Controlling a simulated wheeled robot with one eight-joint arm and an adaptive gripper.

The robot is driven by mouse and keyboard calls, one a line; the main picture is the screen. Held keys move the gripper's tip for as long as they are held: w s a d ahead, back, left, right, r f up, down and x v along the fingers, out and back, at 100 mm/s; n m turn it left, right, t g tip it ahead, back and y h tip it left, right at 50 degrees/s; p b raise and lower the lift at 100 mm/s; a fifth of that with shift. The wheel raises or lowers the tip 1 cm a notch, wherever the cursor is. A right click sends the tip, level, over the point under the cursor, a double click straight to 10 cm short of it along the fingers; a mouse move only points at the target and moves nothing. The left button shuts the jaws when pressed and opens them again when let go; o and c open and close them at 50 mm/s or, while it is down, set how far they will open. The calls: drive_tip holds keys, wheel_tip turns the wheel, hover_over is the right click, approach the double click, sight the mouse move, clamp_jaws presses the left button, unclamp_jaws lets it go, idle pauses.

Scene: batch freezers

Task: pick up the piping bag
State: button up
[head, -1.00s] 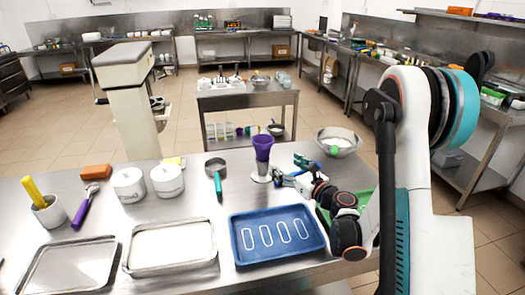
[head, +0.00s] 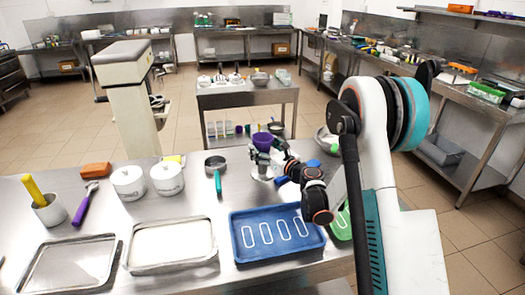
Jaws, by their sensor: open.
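The purple piping bag (head: 262,141) stands upright, its wide top up, in a small metal stand (head: 262,174) on the steel table. My gripper (head: 264,157) is at the bag from the right, its fingers open around or just beside the bag's lower part. The fingers hide that part, and I cannot tell whether they touch it.
A blue tray (head: 240,250) with white loops lies in front. A green-handled measuring cup (head: 216,166) is left of the bag. A metal bowl (head: 328,141) is behind my arm at right. White lidded pots (head: 167,180) and metal trays stand further left.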

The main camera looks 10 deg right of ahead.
drive_tip(key=shift+w+a, duration=0.2)
drive_tip(key=shift+w, duration=0.4)
drive_tip(key=c, duration=1.1)
drive_tip(key=shift+c, duration=0.2)
